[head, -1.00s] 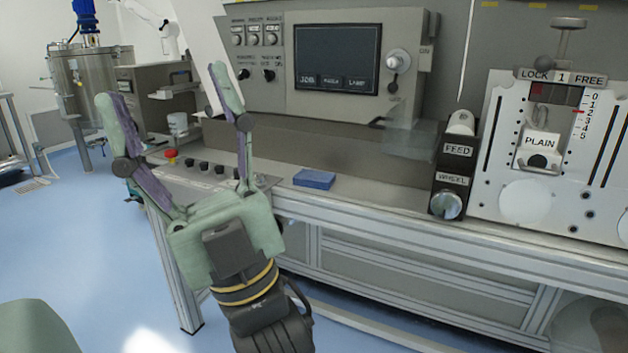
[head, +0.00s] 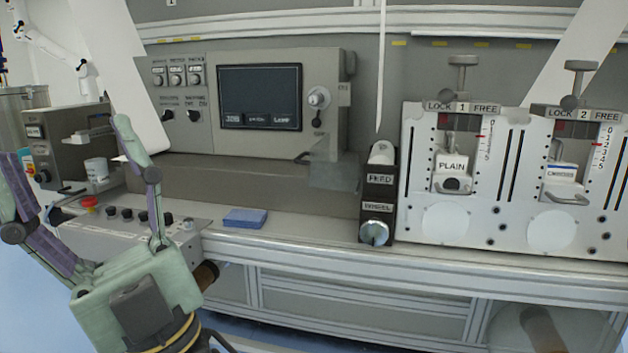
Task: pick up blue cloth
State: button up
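The blue cloth (head: 245,218) is a small folded blue pad lying flat on the grey bench ledge, in front of the long grey housing. My gripper (head: 72,165) is at the left of the head view, with its two green and purple fingers spread wide. It is open, and nothing shows between the fingers. It is to the left of the cloth and apart from it. The cloth is fully in sight.
A control panel with a screen (head: 260,97) stands behind the cloth. A feed wheel unit (head: 378,195) and white plates with levers (head: 445,222) stand to the right. A red button (head: 89,202), black knobs and a white cup (head: 96,169) are near my gripper. The ledge beside the cloth is clear.

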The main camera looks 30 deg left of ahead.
aim_at(237, 218)
jog(key=u, duration=2.65)
jog(key=i+l+u, duration=0.2)
jog(key=l, duration=1.9)
jog(key=k+l, duration=0.15)
jog(key=l, duration=0.15)
jog(key=k+l, duration=0.1)
jog(key=l, duration=0.25)
